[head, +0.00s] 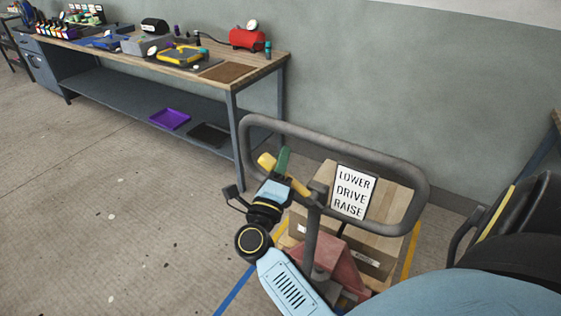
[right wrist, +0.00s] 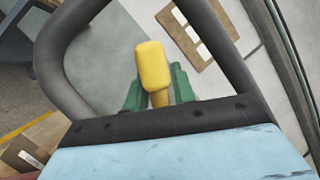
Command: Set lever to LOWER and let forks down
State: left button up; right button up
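The grey looped handle (head: 420,185) of the pallet truck stands in the lower middle of the head view. A yellow lever (head: 267,161) sticks out inside its left part, its knob end pointing up and left. A white sign (head: 352,192) on the handle reads LOWER, DRIVE, RAISE from top to bottom. My right gripper (head: 284,162) has its green fingers at the lever. In the right wrist view the lever's yellow knob (right wrist: 153,66) stands between the fingers (right wrist: 158,92), which close tightly around its stem. The forks are hidden. My left gripper is out of view.
The truck's reddish body (head: 335,262) and wooden load (head: 395,205) lie beyond the handle. A workbench (head: 215,70) with tools and a red tank (head: 248,38) runs along the wall. Blue and yellow floor lines flank the truck.

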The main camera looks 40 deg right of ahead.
jog(key=shift+o, duration=0.3)
jog(key=b+v, duration=0.2)
jog(key=v, duration=1.1)
jog(key=shift+a, duration=0.2)
